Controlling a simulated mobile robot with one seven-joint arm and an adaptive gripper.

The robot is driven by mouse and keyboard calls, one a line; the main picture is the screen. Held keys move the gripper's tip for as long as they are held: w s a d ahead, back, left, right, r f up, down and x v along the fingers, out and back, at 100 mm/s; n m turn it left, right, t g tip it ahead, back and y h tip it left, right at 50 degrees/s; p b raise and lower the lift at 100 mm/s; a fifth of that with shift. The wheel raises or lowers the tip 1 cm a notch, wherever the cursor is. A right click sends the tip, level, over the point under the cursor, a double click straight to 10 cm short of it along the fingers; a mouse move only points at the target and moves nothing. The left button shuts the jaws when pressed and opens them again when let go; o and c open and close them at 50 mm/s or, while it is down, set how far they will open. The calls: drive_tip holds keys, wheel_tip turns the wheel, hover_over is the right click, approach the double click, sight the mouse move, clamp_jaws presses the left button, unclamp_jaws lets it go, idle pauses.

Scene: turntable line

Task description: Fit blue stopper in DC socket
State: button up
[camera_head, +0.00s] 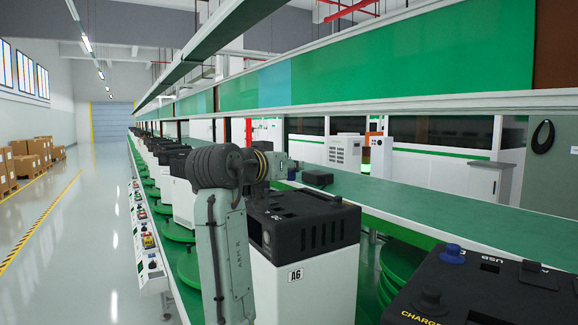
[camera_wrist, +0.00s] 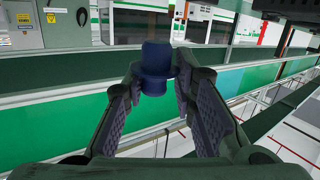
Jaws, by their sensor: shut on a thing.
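A dark blue stopper (camera_wrist: 157,55) with a wide flange is between the fingertips of my gripper (camera_wrist: 157,82) in the wrist view. The jaws are shut on it, and it is held up in the air. In the head view my gripper (camera_head: 281,165) is small, over the far side of the white unit A6 (camera_head: 300,285). The black top (camera_head: 305,213) of A6 has several openings, partly hidden by my arm. I cannot tell which is the DC socket. Another blue stopper (camera_head: 453,252) sits on the black unit (camera_head: 490,290) at lower right, marked USB and CHARGER.
A row of similar units (camera_head: 175,160) on green turntables (camera_head: 180,232) runs back along the line. A green shelf (camera_head: 440,200) runs behind A6, with a small black box (camera_head: 317,178) on it. The aisle floor (camera_head: 95,210) at left is clear.

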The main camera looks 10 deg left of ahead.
wheel_tip(320, 180, down, 6)
drive_tip(key=shift+r, duration=0.15)
drive_tip(key=shift+f+b, duration=0.7)
drive_tip(key=shift+f, duration=0.15)
drive_tip(key=shift+s+f+b, duration=0.1)
drive_tip(key=shift+f+b, duration=0.3)
drive_tip(key=shift+f, duration=0.45)
idle(0.9)
drive_tip(key=shift+r, duration=0.1)
idle(0.4)
drive_tip(key=o, duration=1)
drive_tip(key=shift+a, duration=0.1)
